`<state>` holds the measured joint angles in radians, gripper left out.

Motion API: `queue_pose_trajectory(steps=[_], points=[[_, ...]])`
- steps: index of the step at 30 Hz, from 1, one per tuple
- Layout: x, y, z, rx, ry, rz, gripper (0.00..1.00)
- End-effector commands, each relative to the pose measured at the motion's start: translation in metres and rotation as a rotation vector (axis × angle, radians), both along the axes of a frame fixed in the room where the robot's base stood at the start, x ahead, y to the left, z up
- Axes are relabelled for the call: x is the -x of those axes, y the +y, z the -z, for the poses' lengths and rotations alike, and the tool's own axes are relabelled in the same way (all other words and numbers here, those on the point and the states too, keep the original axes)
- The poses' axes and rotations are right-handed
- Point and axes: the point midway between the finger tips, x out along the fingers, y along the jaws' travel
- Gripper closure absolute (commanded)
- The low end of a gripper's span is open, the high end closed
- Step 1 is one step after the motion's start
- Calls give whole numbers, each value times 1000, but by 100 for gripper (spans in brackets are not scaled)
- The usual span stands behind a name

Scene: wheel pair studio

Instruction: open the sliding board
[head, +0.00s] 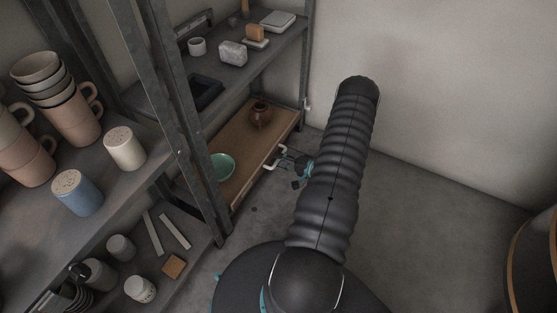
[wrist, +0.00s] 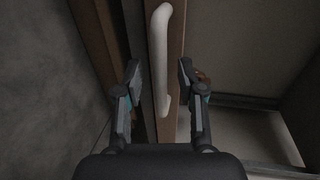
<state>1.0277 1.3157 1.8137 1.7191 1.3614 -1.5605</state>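The sliding board (head: 238,150) is a brown wooden panel low in the far shelf unit. It has a white bar handle (head: 276,158) on its front edge. In the wrist view the handle (wrist: 161,50) stands upright in the picture against the board's wooden front edge (wrist: 178,40). My gripper (wrist: 159,68) is open, with one finger on each side of the handle, and neither finger seems to touch it. In the head view my gripper (head: 296,166) is close in front of the handle, partly hidden by my arm.
A green bowl (head: 221,167) and a brown pot (head: 260,114) stand on the board. A grey shelf post (head: 203,165) rises near its left end. Stacked cups (head: 70,110) fill the nearer shelf at left.

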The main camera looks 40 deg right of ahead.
Motion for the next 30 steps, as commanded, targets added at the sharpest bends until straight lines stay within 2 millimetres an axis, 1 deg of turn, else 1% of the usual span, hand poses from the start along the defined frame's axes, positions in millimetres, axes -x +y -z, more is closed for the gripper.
queue_pose_trajectory(steps=[1,6,14,15,17,18,19,30], points=[[-4,3,1,-1,0,-3,61],[-11,5,2,0,0,0,61],[-12,5,2,0,0,0,61],[-12,5,2,0,0,0,71],[-12,5,2,0,0,0,86],[-12,5,2,0,0,0,96],[-12,5,2,0,0,0,100],[-10,6,3,0,0,-6,100]])
